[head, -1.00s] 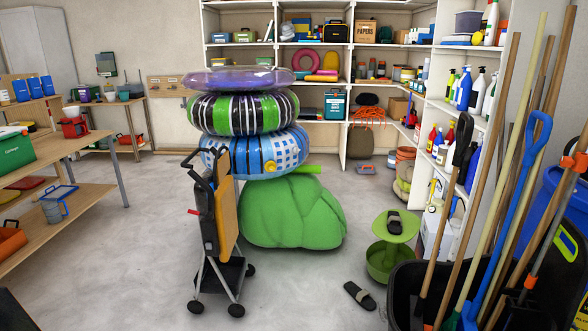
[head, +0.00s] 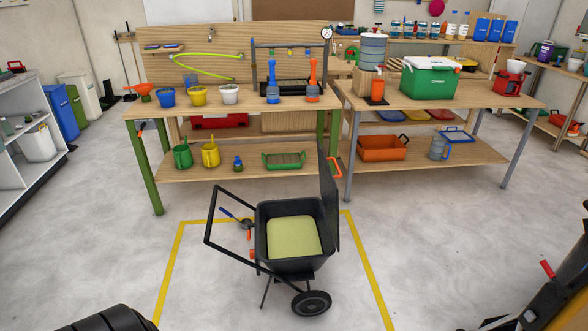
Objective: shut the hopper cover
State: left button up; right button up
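A black wheeled hopper (head: 262,244) stands on the floor in the lower middle of the head view. It is open at the top, and pale yellow-green material shows inside. Its dark cover (head: 329,195) stands upright along the right side, seen nearly edge-on. An orange handle (head: 335,168) sticks out from the cover's right face. A black push frame (head: 213,225) with a blue-tipped lever extends to the left, and a wheel (head: 312,303) shows at the front right. Neither of my grippers is in view.
Yellow floor lines (head: 170,265) run around the hopper. A wooden workbench (head: 180,112) with pots and tools stands behind it. A dark object with a red lever (head: 547,269) fills the lower right corner; a dark ribbed shape (head: 105,319) shows at bottom left.

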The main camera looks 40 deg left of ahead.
aim_at(329, 189)
jog(key=i+l+u, duration=0.25)
jog(key=u, duration=0.2)
jog(key=i+l+u, duration=0.3)
jog(key=u, duration=0.2)
jog(key=i+l+u, duration=0.15)
jog(key=l+u, duration=0.8)
jog(key=i+l, duration=0.05)
